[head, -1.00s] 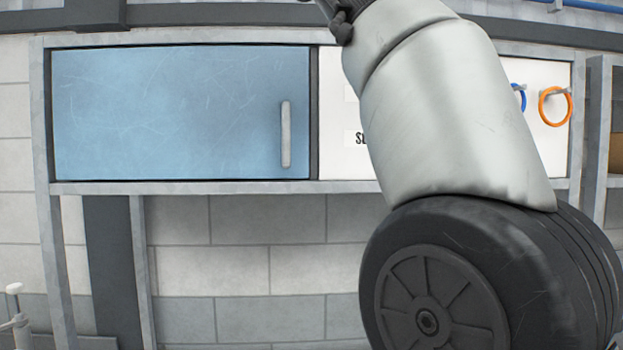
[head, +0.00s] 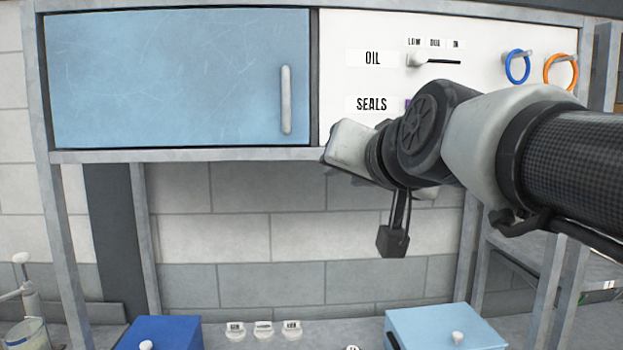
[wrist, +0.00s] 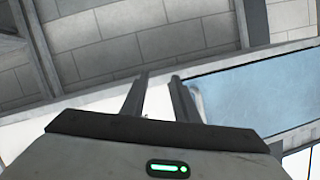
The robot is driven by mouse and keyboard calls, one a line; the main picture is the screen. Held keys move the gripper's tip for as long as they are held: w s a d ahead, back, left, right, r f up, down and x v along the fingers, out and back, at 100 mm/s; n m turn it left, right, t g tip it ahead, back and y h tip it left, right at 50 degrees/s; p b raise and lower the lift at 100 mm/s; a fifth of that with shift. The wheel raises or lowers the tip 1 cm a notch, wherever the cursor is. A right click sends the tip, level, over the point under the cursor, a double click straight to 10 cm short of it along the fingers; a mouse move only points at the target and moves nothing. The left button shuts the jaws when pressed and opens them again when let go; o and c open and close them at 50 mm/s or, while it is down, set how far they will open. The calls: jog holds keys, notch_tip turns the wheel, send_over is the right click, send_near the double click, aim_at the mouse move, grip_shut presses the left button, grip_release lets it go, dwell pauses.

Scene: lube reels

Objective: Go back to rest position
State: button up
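My arm reaches in from the right in the head view, in front of the white panel (head: 345,35). Its wrist end, with a pale grey block and a dark narrow piece hanging below, is in front of the panel's lower edge and the brick wall.
A blue cabinet door (head: 180,80) with a grey handle (head: 286,100) is shut. A blue ring (head: 517,67) and an orange ring (head: 561,72) hang at right. Below stand a dark blue box (head: 165,334), a light blue box (head: 440,328) and small labelled pieces (head: 264,330).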

jog(key=s+d+f+g+h, duration=0.1)
jog(key=s+d+f+g, duration=0.2)
jog(key=s+f, duration=0.3)
jog(key=s+d+f+n+g+h, duration=0.1)
jog(key=s+f, duration=0.5)
jog(key=f, duration=0.6)
jog(key=s+d+f+n+g+h, duration=0.1)
jog(key=s+d+f+g, duration=0.3)
jog(key=f, duration=0.6)
jog(key=shift+s+d+g, duration=0.35)
jog(key=shift+s+g, duration=0.15)
jog(key=shift+s, duration=0.65)
